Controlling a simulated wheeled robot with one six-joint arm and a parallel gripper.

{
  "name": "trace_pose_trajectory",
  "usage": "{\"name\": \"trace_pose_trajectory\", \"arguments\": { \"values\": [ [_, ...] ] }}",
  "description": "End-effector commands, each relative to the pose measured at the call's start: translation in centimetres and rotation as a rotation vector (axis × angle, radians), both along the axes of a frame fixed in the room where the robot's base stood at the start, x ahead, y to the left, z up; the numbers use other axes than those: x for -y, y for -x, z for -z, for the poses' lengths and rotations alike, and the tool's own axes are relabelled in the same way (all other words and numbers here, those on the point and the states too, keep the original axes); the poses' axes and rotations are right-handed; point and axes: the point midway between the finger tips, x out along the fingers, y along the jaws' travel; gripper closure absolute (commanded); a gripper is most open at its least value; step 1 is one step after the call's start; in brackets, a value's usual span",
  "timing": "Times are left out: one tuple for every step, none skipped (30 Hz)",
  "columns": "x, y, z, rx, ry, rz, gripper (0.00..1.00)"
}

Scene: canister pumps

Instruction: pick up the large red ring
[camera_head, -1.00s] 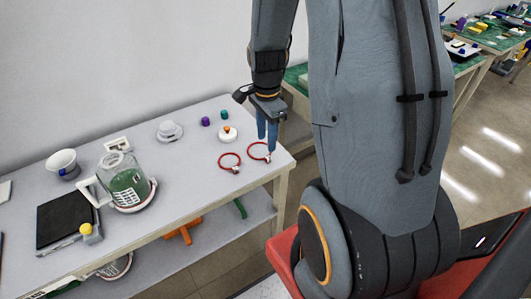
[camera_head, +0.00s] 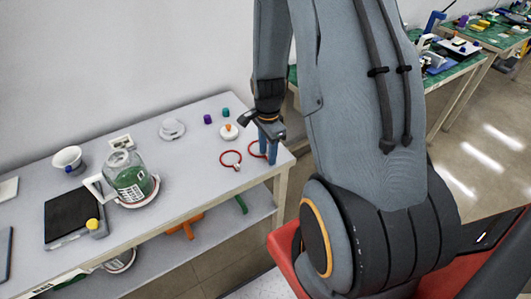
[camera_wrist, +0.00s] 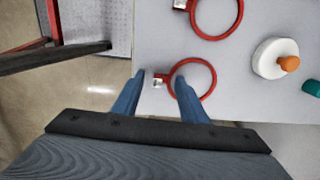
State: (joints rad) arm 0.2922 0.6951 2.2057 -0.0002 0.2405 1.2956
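Two red rings, each with a small metal-and-white piece, lie flat on the light table. The right ring (camera_head: 252,155) is near the table's right end; it also shows in the wrist view (camera_wrist: 212,69). The other ring (camera_head: 222,161) lies to its left and is cut off at the top of the wrist view (camera_wrist: 240,20). I cannot tell surely which is larger. My gripper (camera_head: 267,158) is open, low at the right ring. In the wrist view, my fingers (camera_wrist: 160,77) stand on either side of that ring's small piece, the right finger overlapping the ring. Contact is unclear.
A white disc with an orange knob (camera_head: 228,132) stands just behind the rings, with teal (camera_head: 225,112) and purple (camera_head: 207,119) pieces near it. A glass jug (camera_head: 130,183) stands further left. The table's right edge is close to my gripper.

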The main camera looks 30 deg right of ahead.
Motion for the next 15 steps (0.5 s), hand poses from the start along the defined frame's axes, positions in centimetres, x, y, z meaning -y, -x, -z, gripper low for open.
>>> {"name": "trace_pose_trajectory", "arguments": {
  "values": [
    [0.0,-0.01,-0.01,0.0,0.0,0.0,0.61],
    [-0.01,-0.01,-0.01,0.0,0.0,0.0,0.61],
    [-0.01,0.0,-0.01,0.0,0.0,0.0,0.63],
    [-0.01,0.0,-0.02,0.0,0.0,0.0,0.68],
    [-0.01,0.0,-0.02,0.0,0.0,0.0,0.73],
    [-0.01,0.01,-0.02,0.0,0.0,0.0,0.8],
    [-0.01,0.01,-0.02,0.0,0.0,0.0,0.85],
    [-0.01,0.01,-0.03,0.0,0.0,0.0,0.9],
    [-0.01,0.01,-0.03,0.0,0.0,0.0,0.96],
    [-0.01,0.01,-0.03,0.0,0.0,0.0,1.0],
    [-0.01,0.01,-0.03,0.0,0.0,0.0,1.0],
    [-0.01,0.01,-0.03,0.0,0.0,0.0,1.0],
    [-0.01,0.01,-0.03,0.0,0.0,0.0,1.0],
    [-0.01,0.01,-0.03,0.0,0.0,0.0,1.0],
    [-0.01,0.01,-0.03,0.0,0.0,0.0,1.0]
  ]
}}
